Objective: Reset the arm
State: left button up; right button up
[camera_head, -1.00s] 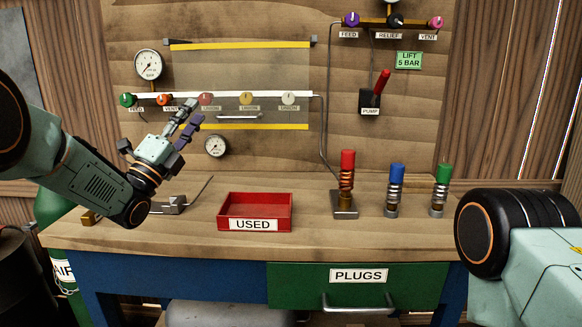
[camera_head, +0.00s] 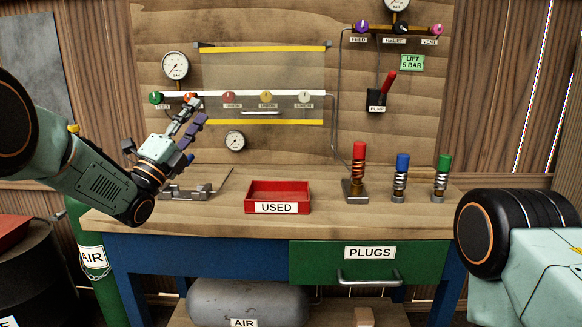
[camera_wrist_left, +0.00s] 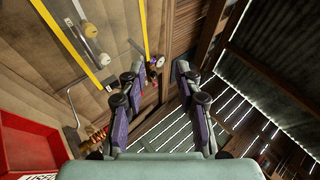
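My left gripper (camera_head: 196,110) is raised at the left, in front of the panel over the workbench. In the head view its fingers overlap the area by the orange vent knob (camera_head: 190,97); I see no contact. In the left wrist view the two fingers of this gripper (camera_wrist_left: 159,71) stand apart with nothing between them. It is open and empty. My left arm is bent and comes in from the left edge. My right arm shows only as a thick link at the lower right; its gripper is out of view.
The workbench (camera_head: 225,222) carries a red USED tray (camera_head: 278,209), a red-topped plug (camera_head: 359,172) in a stand, a blue-topped one (camera_head: 402,178) and a green-topped one (camera_head: 443,178). A PLUGS drawer (camera_head: 368,264) is closed. A green AIR cylinder (camera_head: 103,285) stands left.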

pick_arm(q)
jog(key=s+f+n+g+y, duration=0.1)
jog(key=f+n+g+y, duration=0.1)
jog(key=f+n, duration=0.4)
jog(key=s+a+f+n+g+y, duration=0.1)
jog(key=f+n+y, duration=0.3)
jog(key=f, duration=0.8)
jog(key=s+a+f+n+g+y, duration=0.1)
jog(key=s+f+n+g+y, duration=0.1)
jog(key=f+n, duration=0.6)
jog(key=shift+s+a+f+n+g+y, duration=0.15)
jog(key=shift+f+g+y, duration=0.1)
jog(key=shift+f+y, duration=0.2)
jog(key=shift+s+d+f+n+g+y, duration=0.15)
jog(key=shift+f+g+y, duration=0.1)
jog(key=shift+f+y, duration=0.15)
jog(key=s+f+n+g+y, duration=0.2)
jog(key=s+f+n+g, duration=0.65)
jog(key=s+f, duration=1.45)
jog(key=s+f+g, duration=0.2)
jog(key=s+g, duration=0.1)
jog(key=s, duration=0.9)
jog(key=s+f+g+b, duration=0.1)
jog(key=s+g, duration=0.3)
jog(key=s, duration=0.9)
jog(key=shift+s+f+y, duration=0.3)
jog(key=shift+f+y, duration=0.05)
jog(key=shift+f, duration=0.1)
jog(key=shift+n, duration=0.25)
